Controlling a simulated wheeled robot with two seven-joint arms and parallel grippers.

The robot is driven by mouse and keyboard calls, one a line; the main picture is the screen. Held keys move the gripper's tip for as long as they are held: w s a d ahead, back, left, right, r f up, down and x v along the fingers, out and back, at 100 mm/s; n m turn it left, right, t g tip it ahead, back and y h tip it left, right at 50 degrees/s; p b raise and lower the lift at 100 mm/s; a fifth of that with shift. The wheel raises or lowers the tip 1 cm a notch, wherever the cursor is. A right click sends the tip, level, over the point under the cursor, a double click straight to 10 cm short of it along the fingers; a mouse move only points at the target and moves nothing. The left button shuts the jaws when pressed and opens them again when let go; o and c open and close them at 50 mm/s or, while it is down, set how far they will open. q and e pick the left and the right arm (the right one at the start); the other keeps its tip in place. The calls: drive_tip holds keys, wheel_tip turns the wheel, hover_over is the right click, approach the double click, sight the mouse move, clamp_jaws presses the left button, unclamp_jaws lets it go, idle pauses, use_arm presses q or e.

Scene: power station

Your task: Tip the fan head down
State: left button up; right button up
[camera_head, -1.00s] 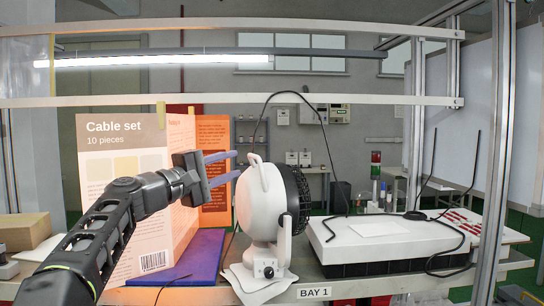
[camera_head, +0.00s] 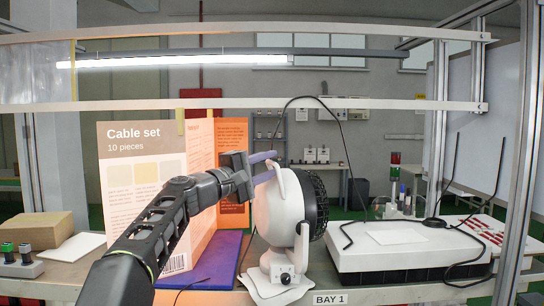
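The white fan (camera_head: 280,215) stands on the bench, its black grille facing right and its head on a white bracket above a base with a black knob (camera_head: 285,278). A white loop handle (camera_head: 278,181) sticks up at the rear top of the head. My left gripper (camera_head: 268,166) reaches in from the left with its purple-grey fingers at that handle. My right gripper is not in view.
A white box (camera_head: 405,250) with black cables lies to the right. A brown box (camera_head: 38,230) and a button box (camera_head: 20,262) are at far left.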

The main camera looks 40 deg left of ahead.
use_arm(q)
drive_tip(key=shift+w+r, duration=0.1)
drive_tip(key=shift+w, duration=0.55)
clamp_jaws()
idle(1.0)
